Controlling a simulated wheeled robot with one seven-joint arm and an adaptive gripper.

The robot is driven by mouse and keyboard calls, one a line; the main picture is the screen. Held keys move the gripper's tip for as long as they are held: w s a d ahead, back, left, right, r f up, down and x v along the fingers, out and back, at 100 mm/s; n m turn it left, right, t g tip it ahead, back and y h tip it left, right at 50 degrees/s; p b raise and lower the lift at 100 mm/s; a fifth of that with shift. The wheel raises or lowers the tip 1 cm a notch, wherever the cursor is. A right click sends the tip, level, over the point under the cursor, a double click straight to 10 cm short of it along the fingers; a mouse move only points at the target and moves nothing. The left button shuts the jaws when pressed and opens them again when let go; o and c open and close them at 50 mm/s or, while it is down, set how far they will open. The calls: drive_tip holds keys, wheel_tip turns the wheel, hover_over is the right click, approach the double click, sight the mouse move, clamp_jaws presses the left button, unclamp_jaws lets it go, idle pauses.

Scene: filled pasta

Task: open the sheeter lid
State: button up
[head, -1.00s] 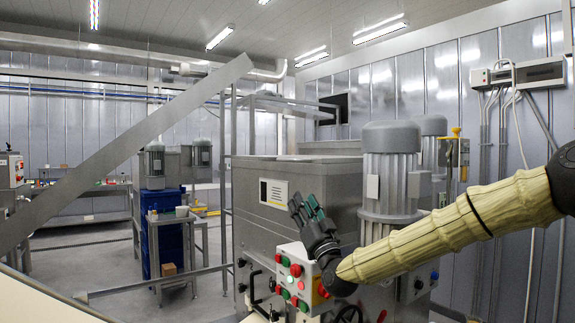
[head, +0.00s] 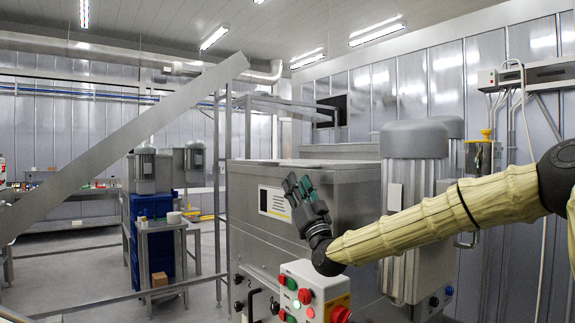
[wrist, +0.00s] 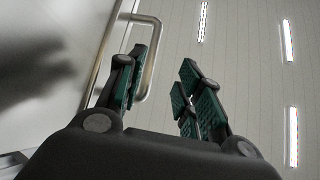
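A large steel machine housing (head: 262,222), likely the sheeter, stands ahead with a flat top (head: 315,163) that looks closed. My gripper (head: 297,187) points upward in front of its face, near the white label. In the wrist view my gripper (wrist: 160,85) has its green-padded fingers apart, with nothing clamped. A bent metal handle (wrist: 152,55) on a steel panel (wrist: 50,65) shows at the left, beyond the fingers. Its outer bar appears in the gap beside the left finger, which covers part of it. I cannot tell whether they touch. The handle cannot be made out in the head view.
A control box (head: 305,290) with coloured buttons stands below my gripper. A large grey motor (head: 415,190) rises behind my arm. A slanted metal bar (head: 120,150) crosses the left side.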

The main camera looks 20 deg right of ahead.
sight(294, 167)
drive_tip(key=x, duration=0.2)
drive_tip(key=d+p+x, duration=0.1)
drive_tip(key=x, duration=0.1)
drive_tip(key=p+x, duration=0.1)
drive_tip(key=x, duration=0.2)
drive_tip(key=shift+d+r, duration=0.15)
drive_tip(key=shift+w+d, duration=0.15)
drive_tip(key=shift+w, duration=0.1)
drive_tip(key=shift+r, duration=0.1)
